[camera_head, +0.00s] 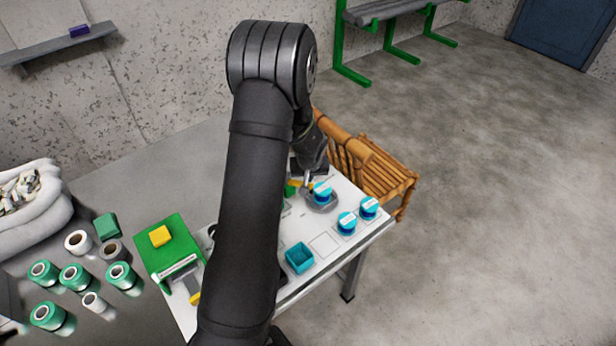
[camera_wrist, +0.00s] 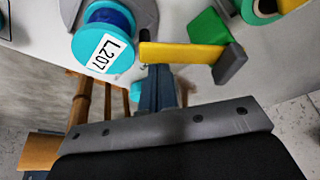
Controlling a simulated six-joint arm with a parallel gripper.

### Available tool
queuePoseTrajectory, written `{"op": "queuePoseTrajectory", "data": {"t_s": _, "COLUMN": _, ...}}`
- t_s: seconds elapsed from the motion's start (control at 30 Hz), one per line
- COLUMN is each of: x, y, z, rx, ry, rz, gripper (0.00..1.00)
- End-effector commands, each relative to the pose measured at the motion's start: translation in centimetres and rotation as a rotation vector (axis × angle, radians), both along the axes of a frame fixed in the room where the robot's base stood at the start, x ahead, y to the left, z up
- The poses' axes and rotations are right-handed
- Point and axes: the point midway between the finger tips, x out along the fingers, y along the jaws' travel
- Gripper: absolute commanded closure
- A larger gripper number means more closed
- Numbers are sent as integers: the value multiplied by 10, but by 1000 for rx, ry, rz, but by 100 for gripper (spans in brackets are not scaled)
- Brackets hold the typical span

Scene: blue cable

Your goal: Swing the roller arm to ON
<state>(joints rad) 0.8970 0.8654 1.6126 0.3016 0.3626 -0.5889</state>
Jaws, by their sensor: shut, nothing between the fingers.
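The roller arm (camera_wrist: 180,53) is a yellow bar in the wrist view, with a dark grey block and a green block (camera_wrist: 208,38) at its right end. Its left end lies near a cyan spool (camera_wrist: 85,50) with dark blue cable, labelled L207. My gripper (camera_wrist: 158,72) is shut and empty, with its fingertips close to the left part of the yellow bar. I cannot tell whether they touch. In the head view my gripper (camera_head: 308,182) is low over the table beside the spool (camera_head: 323,194). No ON mark is readable.
The spool sits on a grey round plate (camera_head: 320,207). Two more cyan spools (camera_head: 347,223) stand to its right on the white table. A teal open box (camera_head: 300,258) is nearer the front. A wooden chair (camera_head: 380,180) stands against the far table edge. My arm hides the table's middle.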

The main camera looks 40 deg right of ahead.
Motion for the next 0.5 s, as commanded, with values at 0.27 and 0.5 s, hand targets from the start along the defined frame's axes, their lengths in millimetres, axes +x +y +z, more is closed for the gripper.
{"op": "queuePoseTrajectory", "data": {"t_s": 0.27, "x": 22, "y": -30, "z": 9, "rx": -8, "ry": -4, "rz": 1, "gripper": 100}}
{"op": "queuePoseTrajectory", "data": {"t_s": 0.5, "x": 12, "y": -16, "z": 54, "rx": -8, "ry": -5, "rz": 0, "gripper": 100}}
